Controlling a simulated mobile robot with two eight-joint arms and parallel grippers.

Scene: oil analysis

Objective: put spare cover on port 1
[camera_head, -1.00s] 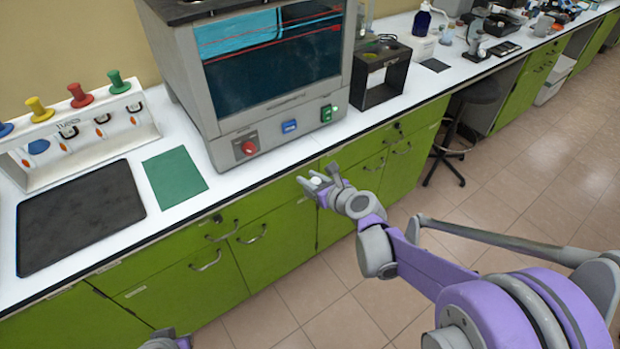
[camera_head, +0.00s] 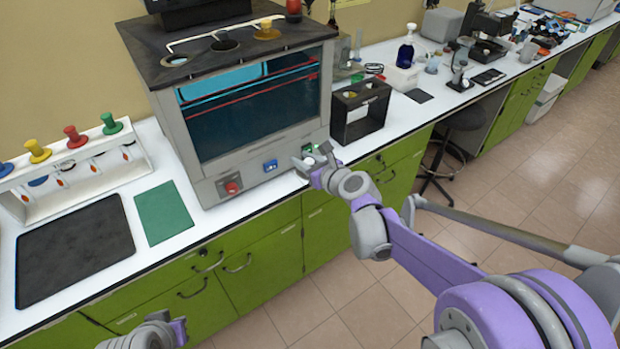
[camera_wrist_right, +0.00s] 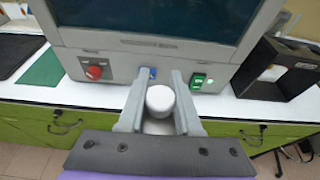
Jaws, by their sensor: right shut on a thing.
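My right gripper (camera_head: 314,161) is in front of the machine's lower right front, near the green switch. In the right wrist view its fingers (camera_wrist_right: 160,95) are shut on a white round cap (camera_wrist_right: 160,100), seemingly the spare cover. The machine (camera_head: 240,110) has a dark top with openings. One dark opening (camera_head: 225,45) and another to its left (camera_head: 178,60) show no cover. A yellow cover (camera_head: 267,30) and a red one (camera_head: 293,10) stand at the right. I cannot tell which is port 1. My left gripper (camera_head: 172,335) is at the bottom edge, its jaws unclear.
A white rack (camera_head: 85,175) with coloured knobs stands on the left of the bench. A black open box (camera_head: 360,112) stands right of the machine. A stool (camera_head: 465,120) is under the bench.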

